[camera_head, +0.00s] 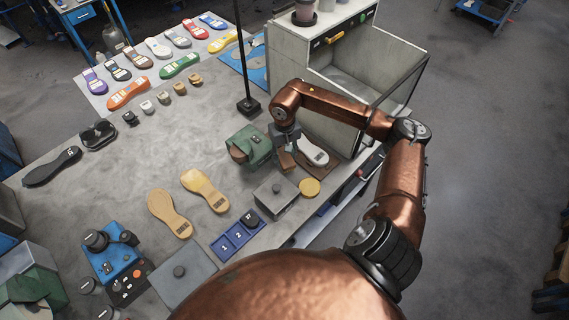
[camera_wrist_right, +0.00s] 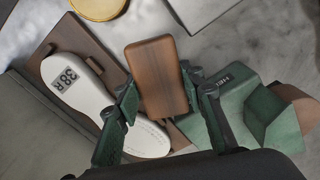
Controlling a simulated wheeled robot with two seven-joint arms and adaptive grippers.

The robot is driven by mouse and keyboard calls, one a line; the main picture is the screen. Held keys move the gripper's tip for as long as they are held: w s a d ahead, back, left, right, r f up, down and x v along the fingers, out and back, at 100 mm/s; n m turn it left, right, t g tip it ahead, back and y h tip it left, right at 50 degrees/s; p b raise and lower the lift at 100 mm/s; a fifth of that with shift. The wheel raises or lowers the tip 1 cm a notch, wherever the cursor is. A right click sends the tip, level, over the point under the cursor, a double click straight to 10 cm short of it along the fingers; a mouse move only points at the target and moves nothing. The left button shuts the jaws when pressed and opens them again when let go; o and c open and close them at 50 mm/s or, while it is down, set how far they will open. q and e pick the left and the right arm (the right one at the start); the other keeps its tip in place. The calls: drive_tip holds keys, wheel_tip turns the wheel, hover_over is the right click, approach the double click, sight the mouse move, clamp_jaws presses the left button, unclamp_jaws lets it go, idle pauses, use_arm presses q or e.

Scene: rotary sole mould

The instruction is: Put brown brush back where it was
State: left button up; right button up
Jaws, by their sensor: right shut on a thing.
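The brown brush (camera_wrist_right: 157,72), a wooden block with rounded corners, is between the fingers of my right gripper (camera_wrist_right: 162,103) in the right wrist view. The gripper is shut on it. In the head view my right gripper (camera_head: 287,146) hangs over the right part of the bench, with the brush (camera_head: 287,161) small below it. It is between a green block-like object (camera_head: 255,141) and a brown board (camera_head: 328,170) bearing a white sole (camera_head: 314,151), marked 38 R in the wrist view. I cannot tell whether the brush touches the surface. My left gripper is not in view.
A grey lidded box (camera_head: 277,196) and a yellow disc (camera_head: 310,187) lie just in front. A pale grey cabinet (camera_head: 303,75) stands behind the gripper. Two tan soles (camera_head: 205,190) and a blue numbered tray (camera_head: 237,235) are nearby. The bench's middle left is mostly clear.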

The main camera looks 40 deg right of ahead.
sight(284, 162)
drive_tip(key=shift+f, duration=1.95)
drive_tip(key=shift+f, duration=0.1)
drive_tip(key=o, duration=0.6)
drive_tip(key=shift+f, duration=0.1)
drive_tip(key=shift+c, duration=0.2)
drive_tip(key=shift+o, duration=1)
drive_tip(key=shift+r, duration=0.45)
wheel_tip(284, 162, up, 12)
drive_tip(key=shift+f, duration=0.2)
drive_tip(key=shift+a, duration=0.15)
